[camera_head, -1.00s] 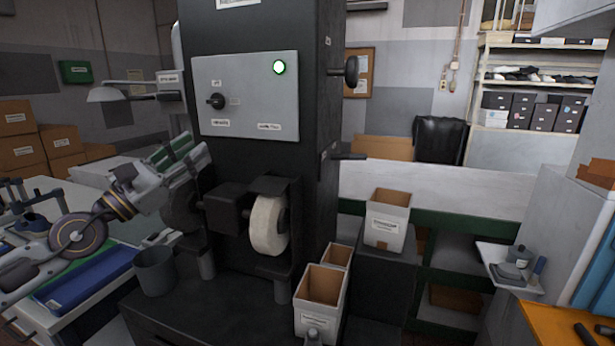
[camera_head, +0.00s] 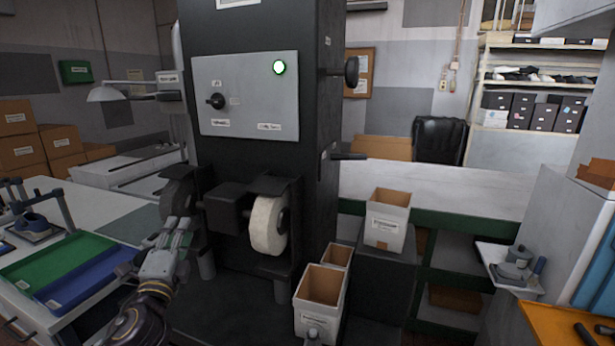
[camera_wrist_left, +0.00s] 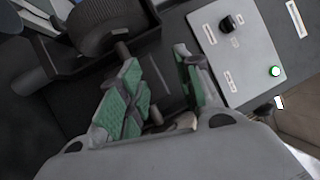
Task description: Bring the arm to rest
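My left arm comes in at the lower left of the head view. Its gripper (camera_head: 178,232) is low in front of the grinding machine (camera_head: 262,70), close to the dark wheel at the machine's left side. In the left wrist view the two green-padded fingers (camera_wrist_left: 160,95) stand apart with nothing between them. The machine's dark wheel (camera_wrist_left: 100,22) and grey control panel (camera_wrist_left: 238,45) show beyond the fingers.
A pale wheel (camera_head: 268,225) sits at the machine's front. Open boxes (camera_head: 320,300) and (camera_head: 387,220) stand to its right. A green tray (camera_head: 55,262) and a blue tray (camera_head: 85,280) lie on the left table. An orange surface (camera_head: 570,325) is at the lower right.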

